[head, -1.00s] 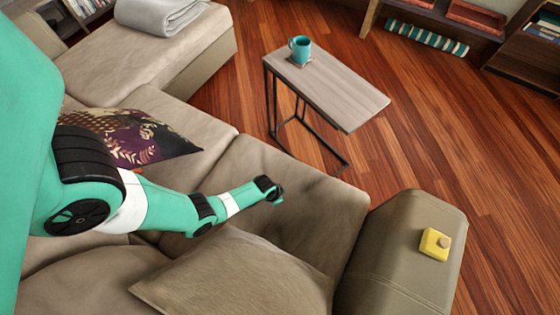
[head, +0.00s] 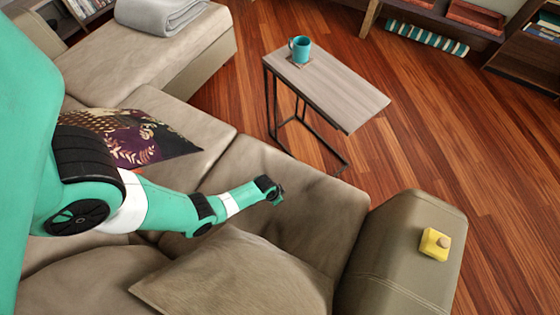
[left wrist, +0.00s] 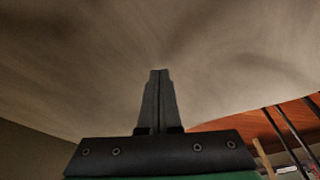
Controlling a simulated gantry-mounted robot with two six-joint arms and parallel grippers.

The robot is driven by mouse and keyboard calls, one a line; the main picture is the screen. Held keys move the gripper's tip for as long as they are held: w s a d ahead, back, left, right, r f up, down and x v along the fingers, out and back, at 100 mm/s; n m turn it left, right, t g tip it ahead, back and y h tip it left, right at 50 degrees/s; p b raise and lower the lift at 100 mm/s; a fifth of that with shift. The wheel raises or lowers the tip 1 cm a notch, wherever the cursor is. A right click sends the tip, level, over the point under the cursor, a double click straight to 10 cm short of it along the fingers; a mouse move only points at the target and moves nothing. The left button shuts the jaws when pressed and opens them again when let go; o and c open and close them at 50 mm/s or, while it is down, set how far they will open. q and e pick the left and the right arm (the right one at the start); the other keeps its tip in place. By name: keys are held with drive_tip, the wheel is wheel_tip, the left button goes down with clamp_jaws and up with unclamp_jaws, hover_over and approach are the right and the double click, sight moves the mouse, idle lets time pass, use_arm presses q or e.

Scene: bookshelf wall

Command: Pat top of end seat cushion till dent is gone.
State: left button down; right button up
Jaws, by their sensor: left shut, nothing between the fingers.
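The end seat cushion (head: 325,212) is beige and lies between the middle seat and the sofa arm. Its top shows soft creases and a shaded hollow near my gripper. My left gripper (head: 279,196) is over the top of this cushion, with its fingertips at or just above the fabric; I cannot tell if they touch. In the left wrist view the gripper (left wrist: 160,75) is shut and empty, and the cushion (left wrist: 230,55) fills most of the picture with shaded folds. My right gripper is not in view.
A tan pillow (head: 235,275) leans at the front, and a patterned pillow (head: 140,135) lies left. A yellow object (head: 435,243) sits on the sofa arm (head: 410,225). A side table (head: 335,90) with a teal mug (head: 300,48) stands beyond the cushion.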

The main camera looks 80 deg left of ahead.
use_arm(q)
drive_tip(key=shift+f, duration=0.1)
idle(0.3)
drive_tip(key=b+x, duration=0.2)
drive_tip(key=b, duration=0.1)
drive_tip(key=shift+s+f, duration=0.2)
drive_tip(key=shift+f, duration=0.3)
drive_tip(key=p+v, duration=0.2)
drive_tip(key=w+p+v, duration=0.1)
drive_tip(key=p+v, duration=0.1)
drive_tip(key=shift+s+r, duration=0.1)
drive_tip(key=shift+r, duration=0.1)
drive_tip(key=shift+r+p, duration=0.6)
drive_tip(key=shift+p, duration=0.2)
